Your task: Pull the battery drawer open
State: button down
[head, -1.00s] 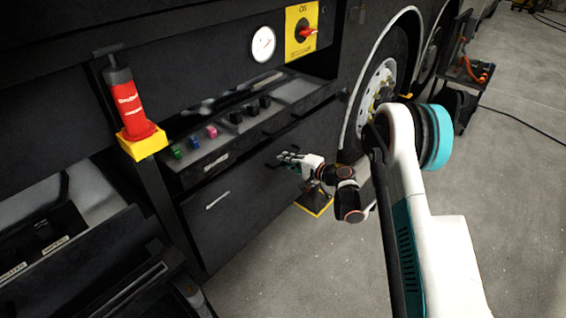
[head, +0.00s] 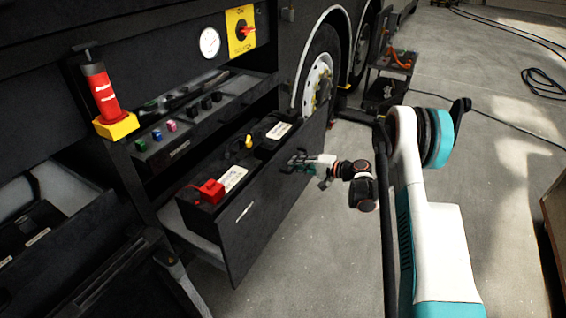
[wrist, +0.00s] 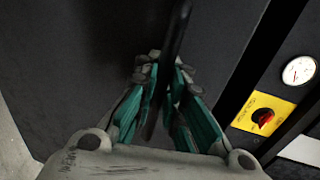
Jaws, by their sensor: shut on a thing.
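The battery drawer (head: 262,218) is a dark grey box low in the coach's side, and it stands well out from the body. Inside it I see black batteries with pale labels, a red terminal cover (head: 208,191) and a yellow cap (head: 248,141). My gripper (head: 298,163) is at the drawer's front face, near its far end. In the wrist view my gripper's teal fingers (wrist: 164,82) are closed around the dark bar of the drawer handle (wrist: 179,35). The part of the handle between the fingers is partly hidden.
Above the drawer is a shelf (head: 205,112) with coloured knobs. A yellow isolator panel (head: 241,27) and a gauge (head: 210,42) are higher up. A red cylinder (head: 101,92) stands at left. A wheel (head: 318,75) and a tool cart (head: 388,80) are beyond.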

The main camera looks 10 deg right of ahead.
jog(key=shift+f+v, duration=0.15)
jog(key=shift+v, duration=0.6)
jog(key=shift+f+v, duration=0.15)
jog(key=shift+v, duration=0.55)
jog(key=shift+d, duration=0.1)
jog(key=c, duration=1.7)
grip_release()
jog(key=v, duration=1.2)
